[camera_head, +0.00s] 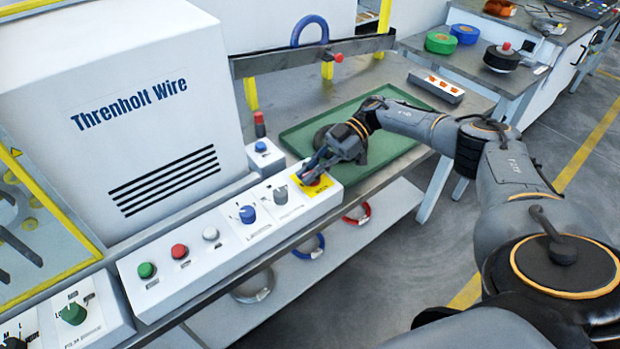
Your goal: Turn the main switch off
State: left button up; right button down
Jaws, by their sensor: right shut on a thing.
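The main switch (313,180) is at the right end of the white control panel (228,238). It is red on a yellow plate (325,185), and my fingers partly cover it. My right gripper (308,172) reaches in from the right, over the panel's end, with its fingers shut on the switch. The switch's exact angle is hidden by the fingers. My left gripper is out of view.
A green tray (400,140) lies behind my right wrist. The white Threnholt Wire machine (120,120) stands at left.

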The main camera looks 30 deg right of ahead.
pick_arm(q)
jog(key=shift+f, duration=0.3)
pick_arm(e)
jog(key=c, duration=1.4)
grip_release()
jog(key=shift+a, duration=0.1)
jog(key=shift+v, duration=3.75)
